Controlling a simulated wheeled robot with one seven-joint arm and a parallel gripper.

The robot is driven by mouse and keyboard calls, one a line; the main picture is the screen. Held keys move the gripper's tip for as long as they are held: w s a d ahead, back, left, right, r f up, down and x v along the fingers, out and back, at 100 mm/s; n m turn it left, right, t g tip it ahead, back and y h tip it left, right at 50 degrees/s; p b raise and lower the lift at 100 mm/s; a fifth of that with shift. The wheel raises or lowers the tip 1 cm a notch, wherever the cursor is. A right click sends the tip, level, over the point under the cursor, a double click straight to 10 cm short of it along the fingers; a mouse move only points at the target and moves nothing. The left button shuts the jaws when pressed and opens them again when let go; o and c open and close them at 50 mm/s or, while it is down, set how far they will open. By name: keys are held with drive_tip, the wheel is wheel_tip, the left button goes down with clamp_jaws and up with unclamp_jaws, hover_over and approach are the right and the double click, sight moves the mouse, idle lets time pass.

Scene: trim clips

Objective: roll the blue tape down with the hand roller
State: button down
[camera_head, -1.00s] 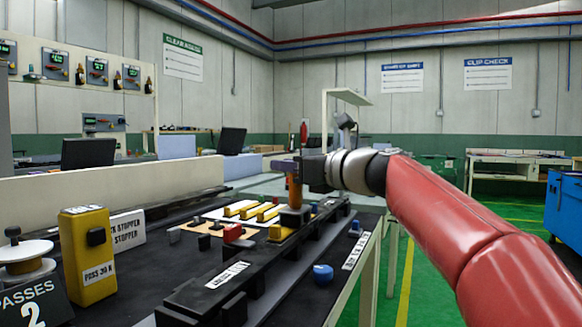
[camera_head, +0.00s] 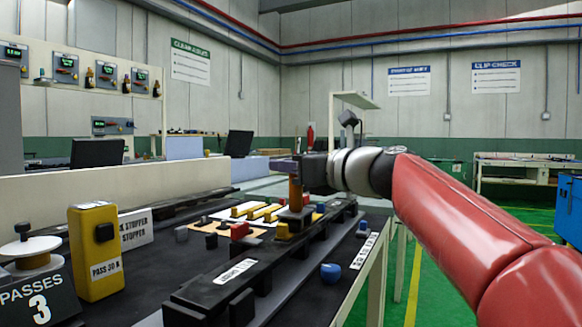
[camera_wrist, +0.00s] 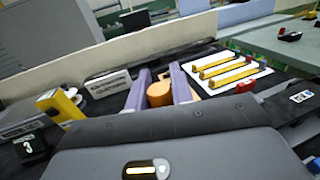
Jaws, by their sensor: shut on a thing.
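My gripper (camera_head: 286,168) is shut on the orange handle of the hand roller (camera_head: 296,192) and holds it upright over the long black trim bar (camera_head: 255,271). The roller's dark lower end is at the bar's top; I cannot tell whether it presses on it. In the wrist view the purple fingers of my gripper (camera_wrist: 159,84) stand on either side of the orange roller handle (camera_wrist: 159,95). I cannot make out the blue tape on the bar. A counter sign (camera_head: 38,302) reads "PASSES 3".
A yellow box (camera_head: 97,255) labelled "PASS 30 N" and a white stopper sign (camera_head: 135,229) stand left. Yellow clips (camera_head: 265,212) lie on a white sheet behind the bar. A blue knob (camera_head: 330,272) sits in front. Green floor is open to the right.

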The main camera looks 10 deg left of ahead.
drive_tip(key=shift+f, duration=0.3)
drive_tip(key=shift+r, duration=0.1)
wheel_tip(320, 180, up, 8)
drive_tip(key=p, duration=0.7)
drive_tip(key=shift+r, duration=0.15)
drive_tip(key=shift+s+a, duration=0.1)
